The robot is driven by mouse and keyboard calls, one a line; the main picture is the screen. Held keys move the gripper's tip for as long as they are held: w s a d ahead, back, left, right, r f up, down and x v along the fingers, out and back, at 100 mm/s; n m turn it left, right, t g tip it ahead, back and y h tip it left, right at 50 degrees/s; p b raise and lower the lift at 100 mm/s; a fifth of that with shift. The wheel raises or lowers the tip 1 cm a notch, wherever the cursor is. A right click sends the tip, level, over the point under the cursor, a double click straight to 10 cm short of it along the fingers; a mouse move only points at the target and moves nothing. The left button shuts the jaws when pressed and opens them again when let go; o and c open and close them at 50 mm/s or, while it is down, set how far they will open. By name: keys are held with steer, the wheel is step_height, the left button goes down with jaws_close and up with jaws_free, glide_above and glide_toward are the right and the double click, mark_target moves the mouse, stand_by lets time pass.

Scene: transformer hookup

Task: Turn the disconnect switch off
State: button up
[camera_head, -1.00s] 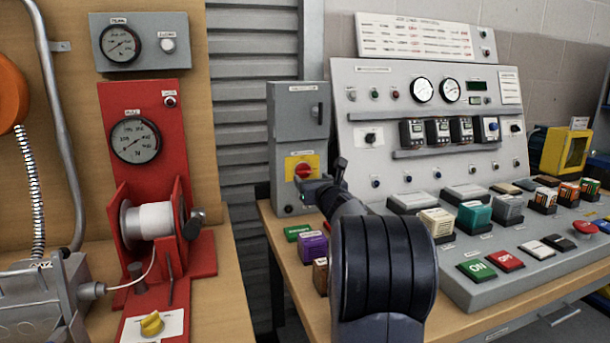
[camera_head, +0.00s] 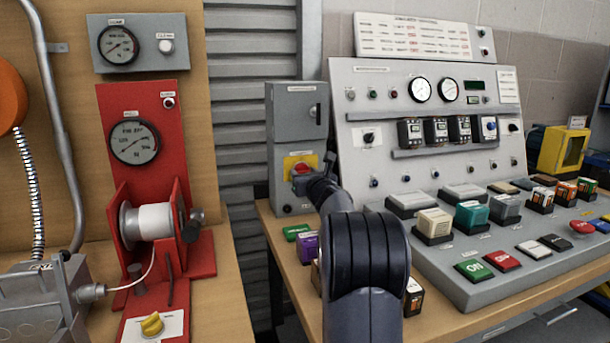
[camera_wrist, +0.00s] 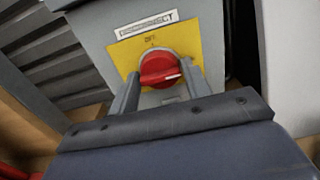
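The disconnect switch is a grey box (camera_head: 285,120) with a red rotary knob on a yellow plate, standing at the left end of the bench. In the wrist view the red knob (camera_wrist: 159,69) sits on the yellow plate (camera_wrist: 190,45), its white mark pointing right. A mark reading like "OFF" is above the knob. My gripper (camera_wrist: 162,80) has its two fingers apart, one on each side of the knob's lower part. I cannot tell whether they touch it. In the head view my gripper (camera_head: 312,182) is at the knob and partly hides it.
Green, purple and brown blocks (camera_head: 307,244) lie on the bench just below the switch box. The sloped control console (camera_head: 430,200) with buttons and gauges stands close on the right. A red winch stand (camera_head: 140,95) is on the left, beyond a gap.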

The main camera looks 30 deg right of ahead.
steer(key=c, duration=0.5)
steer(key=shift+f+n+b, duration=0.1)
steer(key=shift+n+b, duration=0.3)
steer(key=shift+c, duration=0.2)
steer(key=n+b, duration=1.1)
steer(key=n, duration=0.6)
